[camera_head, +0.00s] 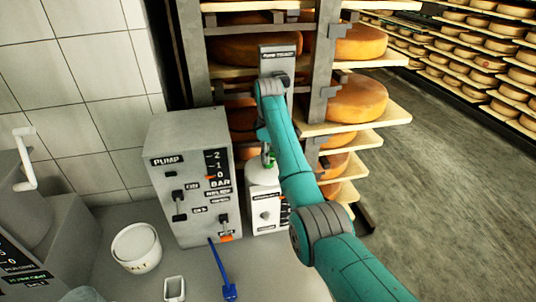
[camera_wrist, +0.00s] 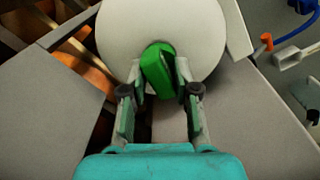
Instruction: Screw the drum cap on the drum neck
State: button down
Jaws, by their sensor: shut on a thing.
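The green drum cap (camera_wrist: 158,72) is between the fingertips of my gripper (camera_wrist: 161,80), which is shut on it. In the wrist view the cap is over the middle of the white drum's round top (camera_wrist: 205,30). The drum neck is hidden beneath the cap, so I cannot tell whether they touch or how far the thread is engaged. In the head view the white drum (camera_head: 261,174) stands behind the pump box, partly covered by my arm. A small piece of the green cap (camera_head: 268,162) shows above it.
The grey pump box (camera_head: 190,175) stands left of the drum. A small white control box (camera_head: 266,213) is in front of the drum. A salt tub (camera_head: 136,247) and blue brush (camera_head: 224,270) lie nearer. Shelves with cheese wheels (camera_head: 357,100) rise behind.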

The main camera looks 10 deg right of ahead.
jog(key=shift+d+f, duration=0.1)
jog(key=c, duration=0.8)
grip_release()
